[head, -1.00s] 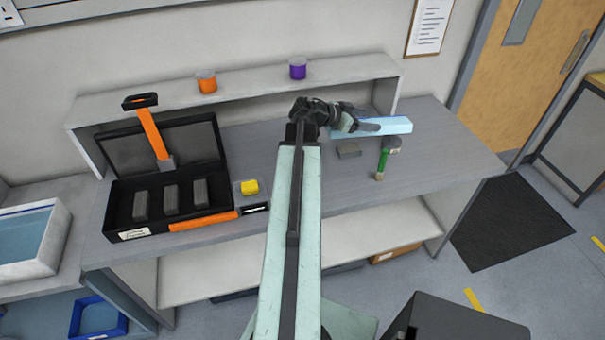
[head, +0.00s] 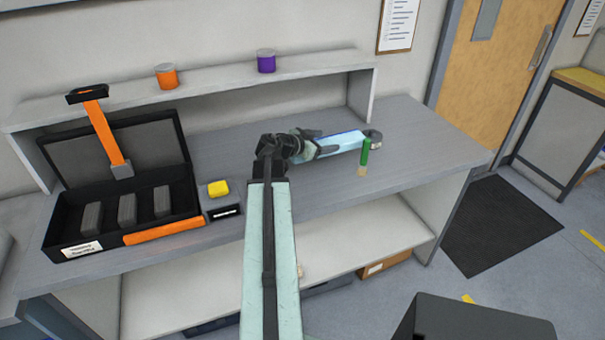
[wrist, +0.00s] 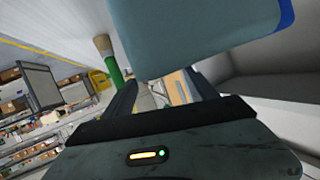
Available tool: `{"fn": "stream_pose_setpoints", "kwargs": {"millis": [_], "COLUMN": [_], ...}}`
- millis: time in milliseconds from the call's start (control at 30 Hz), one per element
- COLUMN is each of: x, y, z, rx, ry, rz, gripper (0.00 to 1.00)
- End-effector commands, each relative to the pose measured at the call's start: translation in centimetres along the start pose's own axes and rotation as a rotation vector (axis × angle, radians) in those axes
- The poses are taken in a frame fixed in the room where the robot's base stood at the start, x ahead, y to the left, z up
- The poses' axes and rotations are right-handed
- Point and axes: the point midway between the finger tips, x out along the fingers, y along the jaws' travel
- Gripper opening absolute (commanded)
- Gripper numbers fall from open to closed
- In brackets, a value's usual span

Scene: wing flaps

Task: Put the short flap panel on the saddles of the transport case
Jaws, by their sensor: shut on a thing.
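The short flap panel (head: 338,143) is a pale blue slab in the head view, held over the right part of the bench. My gripper (head: 318,148) is shut on it near its left part. In the wrist view the panel (wrist: 195,30) fills the top, with the gripper fingers (wrist: 165,95) below it. The transport case (head: 125,213) is black and stands open at the left of the bench. Its grey saddles (head: 127,210) stand upright and bare inside, well to the left of my gripper.
An orange strap or handle (head: 108,135) rises at the case's lid. A yellow block (head: 218,188) sits right of the case. A green brush (head: 364,155) and a dark roll (head: 374,138) are near the panel's right end. Orange (head: 166,76) and purple (head: 266,61) tins stand on the shelf.

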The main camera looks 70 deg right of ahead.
Motion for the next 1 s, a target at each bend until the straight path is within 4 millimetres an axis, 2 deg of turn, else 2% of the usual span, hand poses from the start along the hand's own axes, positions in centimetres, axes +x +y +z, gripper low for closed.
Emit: {"fn": "stream_pose_setpoints", "kwargs": {"millis": [33,200,367,633,900,933,1000], "x": [0.7,1.7,1.6,2.9,2.8,2.8,2.7], "y": [0.3,0.8,0.8,1.3,1.2,1.3,1.2], "z": [2.0,4.9,4.8,8.5,8.1,8.2,8.1], "rx": [0.0,0.0,-0.001,-0.001,-0.001,-0.001,-0.001], "ry": [0.0,0.0,0.0,0.0,-0.001,-0.001,-0.001], "rz": [0.0,0.0,0.0,-0.001,-0.001,-0.001,-0.001], "gripper": [0.0,0.0,0.0,0.0,0.0,0.69,0.89]}}
